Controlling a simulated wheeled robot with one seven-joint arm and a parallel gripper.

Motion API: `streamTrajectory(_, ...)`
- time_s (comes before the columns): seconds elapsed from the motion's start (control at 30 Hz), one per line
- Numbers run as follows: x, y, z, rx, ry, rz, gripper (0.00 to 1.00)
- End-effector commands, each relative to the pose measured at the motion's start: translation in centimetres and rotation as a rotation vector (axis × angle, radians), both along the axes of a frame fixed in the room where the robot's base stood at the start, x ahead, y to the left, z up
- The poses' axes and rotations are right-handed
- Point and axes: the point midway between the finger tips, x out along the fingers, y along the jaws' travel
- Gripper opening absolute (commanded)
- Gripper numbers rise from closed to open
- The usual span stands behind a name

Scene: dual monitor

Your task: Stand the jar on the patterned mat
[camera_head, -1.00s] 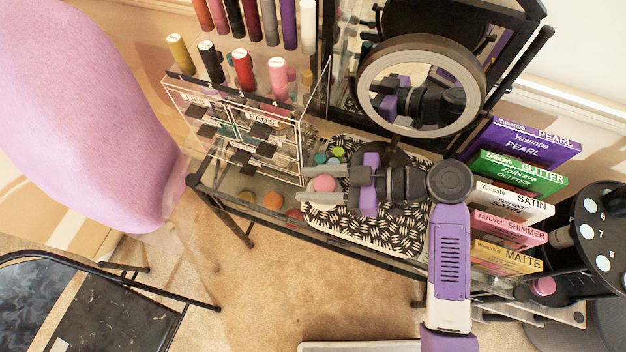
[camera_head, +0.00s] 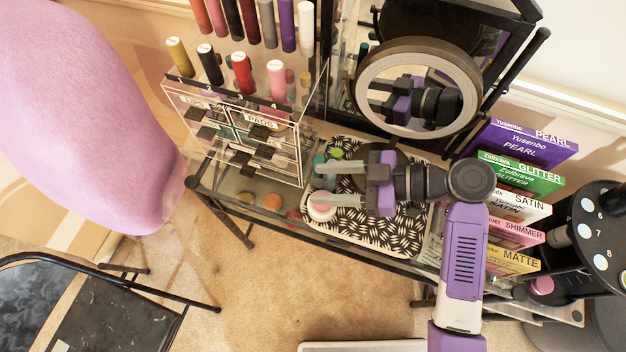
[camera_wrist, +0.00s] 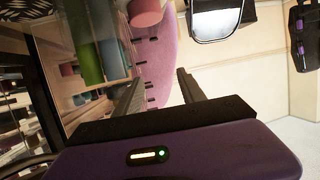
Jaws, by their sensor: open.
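The patterned mat (camera_head: 375,236) is black and white and lies on the glass shelf in front of the mirror. A small round jar (camera_head: 321,211), pale with a pinkish top, is at the mat's left end. The near finger of my gripper (camera_head: 319,183) crosses over part of it. I cannot tell whether the jar stands fully upright. My gripper is open, fingers pointing left over the mat, with no jar visible between the tips. In the wrist view my gripper (camera_wrist: 156,84) also shows its fingers apart, and I cannot make out the jar there.
A clear drawer organizer (camera_head: 250,130) with bottles stands just left of the fingertips. A ring-light mirror (camera_head: 364,108) is behind the arm. Small green (camera_head: 337,153) and teal items sit at the mat's back left. Stacked boxes (camera_head: 520,145) stand right.

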Motion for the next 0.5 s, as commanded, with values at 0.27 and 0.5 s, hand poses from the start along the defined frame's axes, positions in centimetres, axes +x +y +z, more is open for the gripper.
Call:
streamTrajectory(0.27,-0.8,-5.6,1.8,0.000,-0.004,-0.002,0.47)
streamTrajectory(0.5,-1.2,-7.9,2.7,0.000,-0.001,0.001,0.47)
